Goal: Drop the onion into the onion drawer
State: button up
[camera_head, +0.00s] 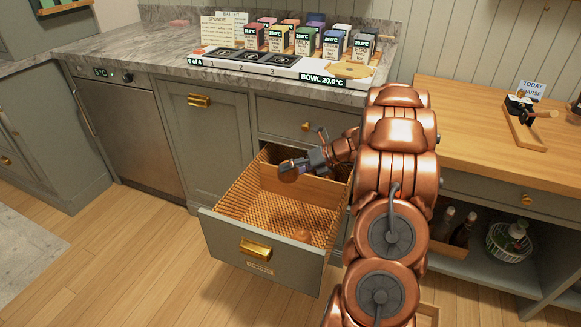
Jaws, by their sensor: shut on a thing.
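The drawer (228,228) stands pulled out below the counter, lined with woven rattan and split by a light wooden divider (305,188). Its grey front has a brass pull and a small label too small to read. My gripper (293,166) reaches in from the right and is shut on a brown round onion (287,174).
My copper arm hides the drawer's right side. A stone counter (150,50) above holds several coloured cartons (305,40) and a tray with dark squares. A wooden worktop (480,130) and shelf with bottles stand right. Floor (140,265) is clear at left.

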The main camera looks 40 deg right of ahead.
jog(key=shift+f+b, duration=2.65)
jog(key=shift+b, duration=0.8)
jog(key=o, duration=1.3)
jog(key=v, duration=1.2)
jog(key=shift+a, duration=0.1)
